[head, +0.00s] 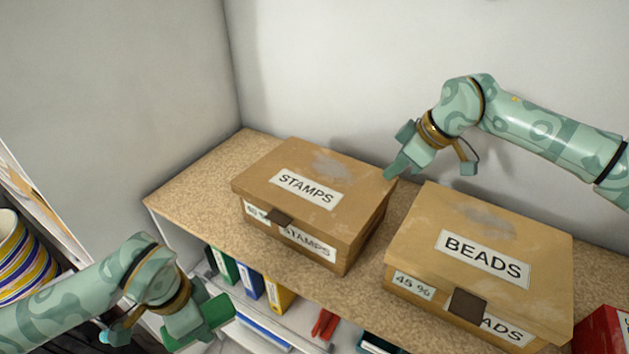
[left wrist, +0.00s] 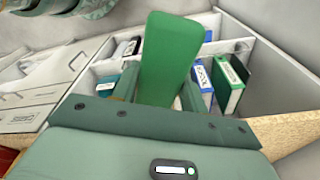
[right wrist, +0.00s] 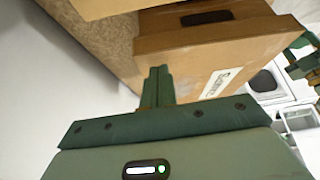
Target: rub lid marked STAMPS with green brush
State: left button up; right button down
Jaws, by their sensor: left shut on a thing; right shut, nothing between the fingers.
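The STAMPS box (head: 345,230) stands closed on the shelf top, its lid (head: 262,178) bearing a white STAMPS label (head: 304,187) and a greyish smudge (head: 331,167). My right gripper (head: 390,173) is shut and empty at the lid's right back corner; I cannot tell if it touches. It also shows in the right wrist view (right wrist: 158,72), close to a box side (right wrist: 185,60). My left gripper (head: 208,318) is shut on the green brush (head: 214,313), low in front of the shelf. The brush (left wrist: 168,60) fills the middle of the left wrist view; its bristles are not seen.
The BEADS box (head: 545,240) stands right of the STAMPS box with a narrow gap between them. Bare shelf top (head: 195,190) lies to the left. Binders (head: 250,282) and red-handled things (head: 324,324) sit below. A striped pot (head: 22,258) is at far left, a red box (head: 603,330) at right.

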jog(key=shift+f, duration=0.5)
dwell(0.3)
